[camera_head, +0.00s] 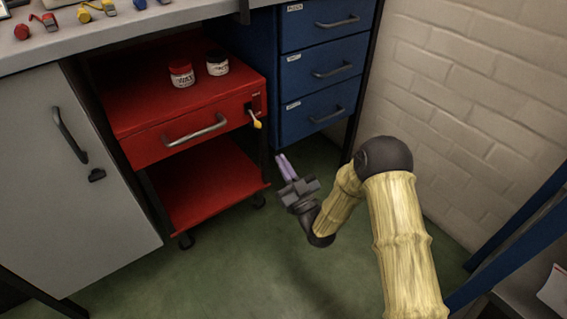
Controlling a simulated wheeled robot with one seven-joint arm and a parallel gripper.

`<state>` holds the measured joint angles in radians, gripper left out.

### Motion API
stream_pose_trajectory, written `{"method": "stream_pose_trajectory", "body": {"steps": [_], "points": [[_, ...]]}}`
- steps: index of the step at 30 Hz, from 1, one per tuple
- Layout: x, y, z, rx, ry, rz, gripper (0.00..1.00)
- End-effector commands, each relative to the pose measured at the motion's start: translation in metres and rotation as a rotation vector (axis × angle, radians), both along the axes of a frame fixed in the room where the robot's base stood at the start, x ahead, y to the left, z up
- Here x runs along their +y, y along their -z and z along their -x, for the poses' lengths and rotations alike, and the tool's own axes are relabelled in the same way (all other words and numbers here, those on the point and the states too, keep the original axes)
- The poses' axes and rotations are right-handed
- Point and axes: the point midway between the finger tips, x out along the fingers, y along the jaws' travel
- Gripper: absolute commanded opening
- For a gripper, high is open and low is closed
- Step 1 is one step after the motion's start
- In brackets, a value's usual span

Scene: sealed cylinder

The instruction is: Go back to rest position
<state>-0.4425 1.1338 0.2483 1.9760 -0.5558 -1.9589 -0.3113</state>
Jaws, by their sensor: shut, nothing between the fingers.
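My gripper (286,167) has purple fingers that lie together, shut and empty. It is over the green floor, to the right of the red cart (190,150) and below the blue drawer cabinet (318,72). It appears apart from both. My arm, with yellowish sleeves and dark joints, reaches in from the lower right and is bent at the dark elbow. A yellow-tipped handle (255,120) sticks out at the red cart's right front corner, up and left of the fingers.
Two jars, one red-lidded (181,75) and one black-lidded (218,63), stand on the cart. A grey cabinet (65,170) is at left, under a worktop (130,29) with coloured items. A brick wall (480,100) and blue frame (520,235) bound the right. Green floor (240,270) in front is clear.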

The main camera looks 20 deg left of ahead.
Motion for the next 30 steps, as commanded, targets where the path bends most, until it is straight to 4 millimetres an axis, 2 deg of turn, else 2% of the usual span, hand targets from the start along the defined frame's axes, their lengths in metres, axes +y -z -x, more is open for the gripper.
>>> {"method": "stream_pose_trajectory", "body": {"steps": [10,14,17,23,27,30], "points": [[-0.001,-0.006,-0.005,0.007,0.008,0.025,0.0],[-0.007,-0.02,-0.02,0.043,0.034,0.119,0.0],[-0.02,-0.033,-0.038,0.102,0.073,0.233,0.0],[-0.067,-0.053,-0.069,0.269,0.184,0.469,0.0],[-0.113,-0.066,-0.081,0.415,0.276,0.606,0.0],[-0.15,-0.075,-0.082,0.531,0.345,0.688,0.0]]}}
